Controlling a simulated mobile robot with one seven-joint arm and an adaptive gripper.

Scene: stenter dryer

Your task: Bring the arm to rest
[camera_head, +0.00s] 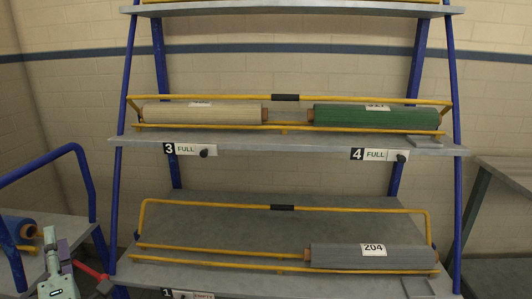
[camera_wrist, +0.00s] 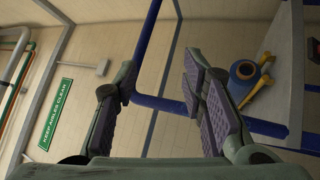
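My gripper (camera_wrist: 158,80) is open and empty in the wrist view. Its two purple-padded fingers stand well apart, with only a blue tube and wall seen between and beyond them. In the head view my gripper (camera_head: 57,245) shows at the lower left corner, in front of a grey side table (camera_head: 75,225) and left of the shelf rack (camera_head: 118,180). It appears raised and touches nothing that I can see. Most of my arm is out of view.
The rack holds a cream roll (camera_head: 205,113), a green roll (camera_head: 375,117) and a grey roll (camera_head: 350,256). A blue roll (camera_head: 18,229) lies on the side table; it also shows in the wrist view (camera_wrist: 243,70). A blue rail (camera_head: 45,162) stands near my gripper.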

